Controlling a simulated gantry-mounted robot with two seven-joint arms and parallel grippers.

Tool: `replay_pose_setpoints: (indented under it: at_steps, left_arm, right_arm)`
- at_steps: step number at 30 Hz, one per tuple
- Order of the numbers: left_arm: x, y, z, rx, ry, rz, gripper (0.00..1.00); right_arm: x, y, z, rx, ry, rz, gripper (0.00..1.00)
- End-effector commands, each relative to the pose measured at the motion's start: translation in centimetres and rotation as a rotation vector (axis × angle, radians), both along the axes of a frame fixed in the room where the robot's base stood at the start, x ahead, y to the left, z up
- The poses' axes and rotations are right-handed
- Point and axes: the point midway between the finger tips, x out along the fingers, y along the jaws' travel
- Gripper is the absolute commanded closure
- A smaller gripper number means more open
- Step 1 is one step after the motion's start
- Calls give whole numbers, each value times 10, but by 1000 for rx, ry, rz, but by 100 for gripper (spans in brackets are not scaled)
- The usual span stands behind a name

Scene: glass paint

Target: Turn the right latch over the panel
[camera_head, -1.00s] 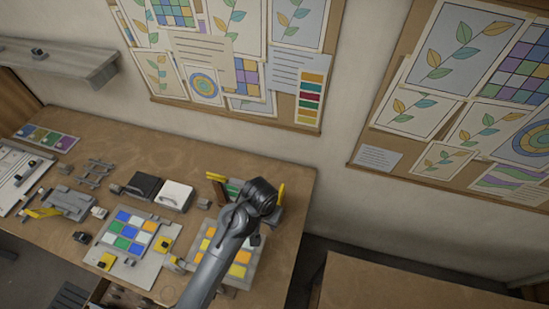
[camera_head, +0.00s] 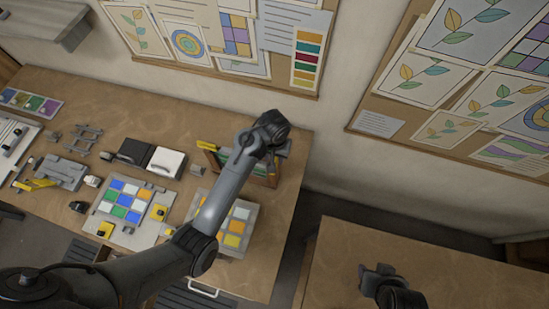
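A wooden frame (camera_head: 270,180) with a green panel (camera_head: 226,158) stands upright at the back right of the workbench. A yellow latch (camera_head: 207,145) shows at its upper left corner. The right latch cannot be made out; my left arm covers much of that side. My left gripper (camera_head: 284,149) is at the frame's upper right, mostly hidden by its own wrist, so its fingers and any contact are unclear. My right gripper (camera_head: 377,272) is low at the right, over the other table and far from the frame; its opening is too small to tell.
A board of coloured tiles (camera_head: 127,207) and a second tile board (camera_head: 238,228) lie on the workbench (camera_head: 150,110). A black case (camera_head: 132,151) and a white case (camera_head: 167,162) lie behind them. The right table (camera_head: 440,275) looks bare. A gap separates the tables.

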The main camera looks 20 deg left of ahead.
Motion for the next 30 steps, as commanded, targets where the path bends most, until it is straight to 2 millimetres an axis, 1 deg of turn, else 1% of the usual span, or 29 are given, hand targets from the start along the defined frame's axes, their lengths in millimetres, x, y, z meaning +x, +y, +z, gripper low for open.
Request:
replay_pose_setpoints:
  at_steps: [1,4,9,13,20,23,27,28,30]
  left_arm:
    - [-1,1,-7,2,3,-1,62]
    - [0,0,-18,2,2,-2,62]
    - [0,0,-31,1,1,-1,62]
    - [0,0,-35,-1,0,-1,62]
    - [0,0,-35,-1,0,-1,62]
    - [0,0,-35,-1,0,-1,76]
    - [0,0,-35,0,0,-1,97]
    - [0,0,-35,-1,0,-1,100]
    - [0,0,-35,-1,0,-1,100]
  right_arm:
    - [0,0,2,0,-1,0,57]
    - [1,0,5,1,-3,-1,57]
    - [2,1,7,4,-5,-2,57]
    - [2,1,7,5,-5,-4,57]
    - [2,2,7,9,-6,-6,57]
    - [2,2,7,9,-6,-6,57]
    - [2,2,7,9,-6,-6,57]
    - [2,2,7,9,-7,-6,57]
    - [2,2,7,8,-7,-6,57]
